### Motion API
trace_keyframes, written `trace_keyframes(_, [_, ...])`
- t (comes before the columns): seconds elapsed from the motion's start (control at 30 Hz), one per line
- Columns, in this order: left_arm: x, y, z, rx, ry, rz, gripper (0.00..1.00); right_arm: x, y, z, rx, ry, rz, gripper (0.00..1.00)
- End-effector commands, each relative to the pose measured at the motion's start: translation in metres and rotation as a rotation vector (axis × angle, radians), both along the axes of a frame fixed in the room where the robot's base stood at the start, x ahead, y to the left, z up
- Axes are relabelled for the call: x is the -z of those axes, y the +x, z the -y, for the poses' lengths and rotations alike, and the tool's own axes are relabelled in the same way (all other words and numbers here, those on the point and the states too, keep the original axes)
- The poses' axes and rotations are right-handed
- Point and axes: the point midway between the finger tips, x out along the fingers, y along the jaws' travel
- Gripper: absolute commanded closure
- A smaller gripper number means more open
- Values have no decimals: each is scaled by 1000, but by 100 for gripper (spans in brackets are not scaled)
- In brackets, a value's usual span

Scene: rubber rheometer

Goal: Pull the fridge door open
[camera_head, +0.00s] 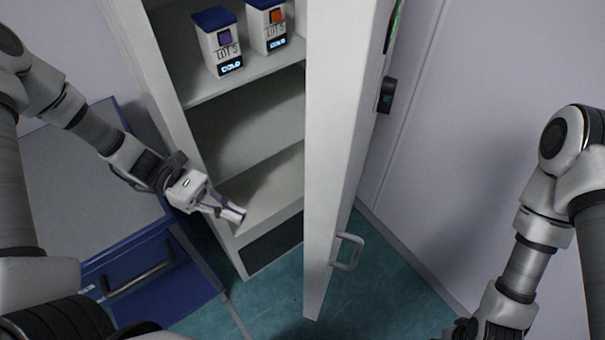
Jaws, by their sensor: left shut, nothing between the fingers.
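The white fridge (172,62) stands in the middle with its inside and shelves showing on the left. Its door (332,130) stands ajar at a wide angle, swung toward me. The door handle (348,251) is a pale bar low on the door's right-hand face, with no gripper on it. My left gripper (232,214) is shut and empty, in front of the fridge's lower shelf and left of the door, apart from the handle. My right gripper (462,330) shows only in part at the bottom edge; its fingers are hidden.
Two white containers with blue lids, one with a purple label (224,42) and one with an orange label (268,24), stand on the upper shelf. A blue drawer cabinet (150,268) is at the left. Teal floor (390,290) is clear right of the door.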

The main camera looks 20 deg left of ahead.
Motion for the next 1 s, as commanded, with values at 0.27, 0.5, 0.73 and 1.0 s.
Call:
trace_keyframes(0.27, [-42,19,-1,-79,-182,-10,100,-1,-1,0,1,0,-3,60])
trace_keyframes(0.5, [-42,14,48,-72,-175,-13,100,-5,-1,0,0,0,-2,60])
trace_keyframes(0.73, [-43,11,97,-73,-174,-13,100,-15,0,0,0,0,-2,60])
trace_keyframes(1.0, [-42,9,126,-77,-177,-8,100,-22,0,0,0,0,-1,60])
